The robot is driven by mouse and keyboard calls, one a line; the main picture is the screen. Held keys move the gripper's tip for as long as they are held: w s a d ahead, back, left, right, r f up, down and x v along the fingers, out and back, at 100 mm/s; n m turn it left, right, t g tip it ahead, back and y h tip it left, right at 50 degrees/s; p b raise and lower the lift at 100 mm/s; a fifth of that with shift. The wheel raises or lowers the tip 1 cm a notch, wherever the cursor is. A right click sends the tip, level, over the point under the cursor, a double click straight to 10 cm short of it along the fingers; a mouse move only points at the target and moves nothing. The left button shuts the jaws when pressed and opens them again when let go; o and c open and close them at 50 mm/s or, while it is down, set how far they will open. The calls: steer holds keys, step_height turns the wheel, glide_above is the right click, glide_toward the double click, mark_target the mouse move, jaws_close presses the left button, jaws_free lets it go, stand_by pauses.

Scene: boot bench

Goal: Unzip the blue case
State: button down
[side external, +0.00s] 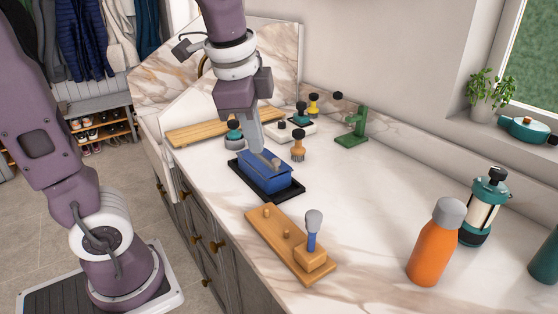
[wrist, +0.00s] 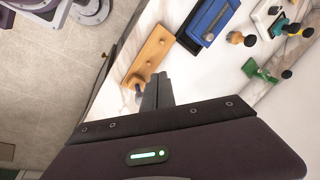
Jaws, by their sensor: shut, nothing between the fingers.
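The blue case (side external: 265,178) lies on a black base (side external: 290,194) on the counter, with a grey strip and small pull (side external: 275,162) along its top. In the wrist view the blue case (wrist: 201,20) is at the upper right, with its dark slot and small grey pull (wrist: 208,37) showing. My gripper (side external: 258,151) is shut and empty, pointing down, and overlaps the case's far end in the side view. In the wrist view my gripper (wrist: 157,76) appears apart from the case. I cannot tell its exact height above it.
A wooden board with pegs and a grey-topped blue handle (side external: 285,243) lies in front of the case. An orange bottle (side external: 433,245) and a teal lantern-like jar (side external: 486,210) stand right. Brushes (side external: 298,146) and a green stand (side external: 354,128) are behind.

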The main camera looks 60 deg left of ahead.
steer(key=w+a+f+m+g+y, duration=0.1)
steer(key=w+a+f+m+g, duration=0.15)
steer(key=w+m, duration=0.35)
steer(key=w+a+f+m+g+y, duration=0.1)
steer(key=w+f+m+y, duration=0.2)
steer(key=w, duration=0.5)
steer(key=shift+m+t+h, duration=0.25)
steer(key=shift+m+h, duration=0.15)
steer(key=shift+h, duration=0.2)
steer(key=x, duration=0.4)
steer(key=a+x, duration=0.1)
steer(key=x, duration=0.3)
steer(key=a+x, duration=0.1)
steer(key=x, duration=0.3)
steer(key=shift+w+r, duration=0.15)
steer(key=shift+r, duration=0.25)
steer(key=shift+a, duration=0.7)
glide_above(258, 155)
steer(key=d, duration=0.2)
steer(key=shift+d, duration=0.1)
